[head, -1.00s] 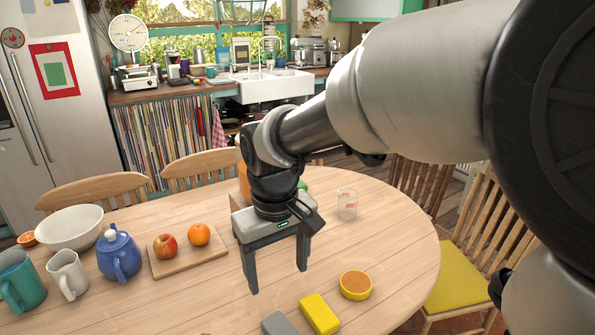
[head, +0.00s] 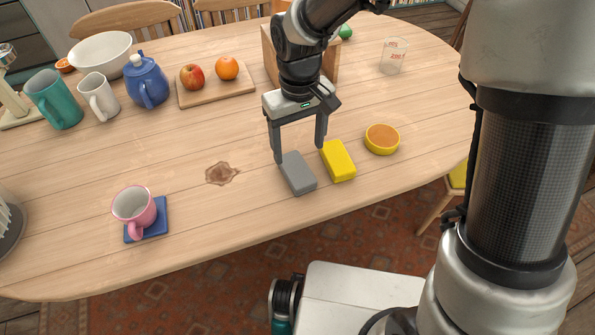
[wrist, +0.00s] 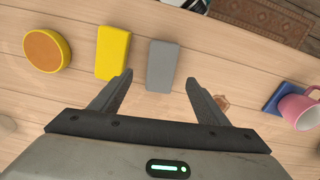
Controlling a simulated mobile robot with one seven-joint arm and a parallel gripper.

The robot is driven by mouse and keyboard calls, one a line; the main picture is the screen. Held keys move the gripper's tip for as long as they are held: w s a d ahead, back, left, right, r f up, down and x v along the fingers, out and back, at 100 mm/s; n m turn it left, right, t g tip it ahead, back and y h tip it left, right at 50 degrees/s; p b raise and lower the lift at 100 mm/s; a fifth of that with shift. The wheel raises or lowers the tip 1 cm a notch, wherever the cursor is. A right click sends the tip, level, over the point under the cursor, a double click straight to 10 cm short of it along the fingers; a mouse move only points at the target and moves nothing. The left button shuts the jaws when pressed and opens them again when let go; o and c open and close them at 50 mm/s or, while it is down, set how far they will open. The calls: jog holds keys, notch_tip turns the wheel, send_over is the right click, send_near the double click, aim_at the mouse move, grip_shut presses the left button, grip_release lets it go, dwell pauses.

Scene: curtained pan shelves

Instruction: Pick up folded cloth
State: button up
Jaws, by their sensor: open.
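A grey flat rectangular block (head: 299,174) lies on the wooden table beside a yellow one (head: 338,161). The grey one may be the folded cloth, but the texture is too plain to tell. A blue square pad (head: 154,222) also lies on the table, partly under a pink mug. My gripper (head: 300,155) is open and empty, pointing down at the grey and yellow blocks. In the wrist view, the grey block (wrist: 162,66) shows between the fingertips (wrist: 158,77), and the yellow block (wrist: 112,52) is left of it. Height above the table is hard to judge.
A round yellow dish (head: 382,139) stands right of the yellow block. The pink mug (head: 134,208) is at the left front. A wooden box (head: 270,60), fruit board (head: 214,97), blue teapot (head: 146,82) and glass beaker (head: 394,57) stand behind. A brown stain (head: 222,173) marks otherwise clear table.

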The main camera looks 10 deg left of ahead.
aim_at(297, 168)
jog(key=f, duration=0.2)
jog(key=f+b, duration=0.1)
jog(key=f, duration=0.2)
jog(key=f+b, duration=0.1)
jog(key=f, duration=0.2)
jog(key=shift+a, duration=0.25)
jog(key=shift+r, duration=0.15)
jog(key=c, duration=1.1)
notch_tip(297, 168, up, 10)
jog(key=p, duration=0.2)
jog(key=shift+p, duration=0.3)
jog(key=shift+c, duration=0.2)
jog(key=o, duration=0.4)
jog(key=c, duration=0.3)
jog(key=shift+w, duration=0.1)
